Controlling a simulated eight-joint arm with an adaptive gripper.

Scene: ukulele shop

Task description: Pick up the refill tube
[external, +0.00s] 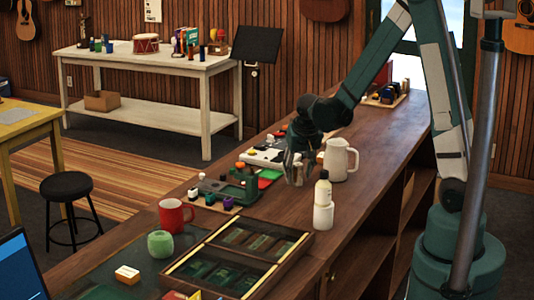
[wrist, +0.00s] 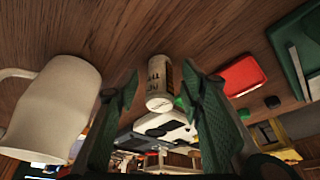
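A white tube with dark lettering (wrist: 158,88), which looks like the refill tube, shows between my fingers in the wrist view, beyond the fingertips and apart from them. My gripper (wrist: 161,82) is open, with one green finger on each side of the tube and nothing held. In the external view my gripper (external: 297,172) hangs low over the wooden counter, beside the white pitcher. The tube is largely hidden behind my gripper there, and I cannot make it out with certainty.
The pitcher (external: 338,159) stands close to the right of my gripper; it shows at left in the wrist view (wrist: 50,108). A white bottle (external: 323,203) stands nearer the camera. A red tray (wrist: 242,76) and green tool (external: 243,184) lie left. A display case (external: 275,258) and red mug (external: 174,216) are at the front.

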